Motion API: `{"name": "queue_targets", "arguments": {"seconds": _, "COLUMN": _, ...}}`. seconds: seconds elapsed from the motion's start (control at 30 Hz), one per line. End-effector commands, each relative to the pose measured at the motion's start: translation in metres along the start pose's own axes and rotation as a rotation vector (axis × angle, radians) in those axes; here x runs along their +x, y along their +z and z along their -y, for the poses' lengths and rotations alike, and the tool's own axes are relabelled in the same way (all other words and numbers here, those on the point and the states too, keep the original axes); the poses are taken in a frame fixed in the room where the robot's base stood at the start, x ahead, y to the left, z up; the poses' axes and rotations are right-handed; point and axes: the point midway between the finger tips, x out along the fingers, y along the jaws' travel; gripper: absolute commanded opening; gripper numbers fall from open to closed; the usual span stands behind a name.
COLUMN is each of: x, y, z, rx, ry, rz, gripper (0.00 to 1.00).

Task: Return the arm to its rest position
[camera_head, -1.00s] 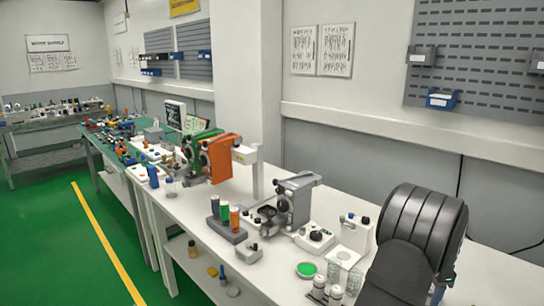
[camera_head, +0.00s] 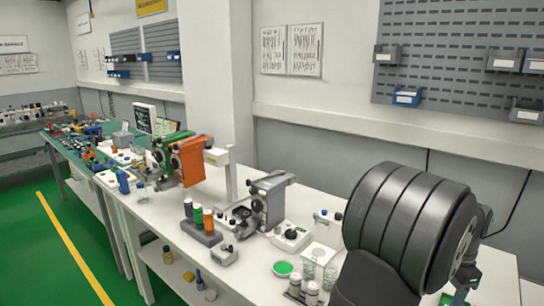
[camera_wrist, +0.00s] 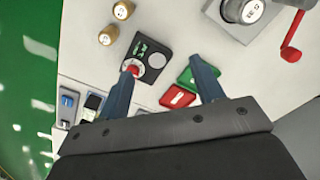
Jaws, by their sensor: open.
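My gripper (camera_wrist: 165,85) shows in the wrist view with its two dark blue-grey fingers spread apart and nothing held between them. It is above a white work surface (camera_wrist: 175,25). A black box with a red knob (camera_wrist: 150,58) lies close to the left finger, and red and green items (camera_wrist: 178,96) lie between and behind the fingers. I cannot tell the gripper's height above them. In the head view my dark arm fills the lower right, and the gripper is mostly hidden behind it.
In the head view a white bench (camera_head: 165,225) holds an orange device (camera_head: 190,160), a grey instrument (camera_head: 268,203), a bottle rack (camera_head: 201,234) and a green dish (camera_head: 283,268). In the wrist view a red crank handle (camera_wrist: 291,52) stands at the upper right beside a metal cylinder (camera_wrist: 243,10).

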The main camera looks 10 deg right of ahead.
Motion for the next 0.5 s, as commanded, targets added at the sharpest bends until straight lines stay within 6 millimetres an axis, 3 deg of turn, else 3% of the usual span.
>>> {"name": "queue_targets", "arguments": {"seconds": 0.5, "x": 0.019, "y": 0.052, "z": -0.078, "rx": 0.003, "ry": 0.0, "rz": 0.0, "gripper": 0.61}}
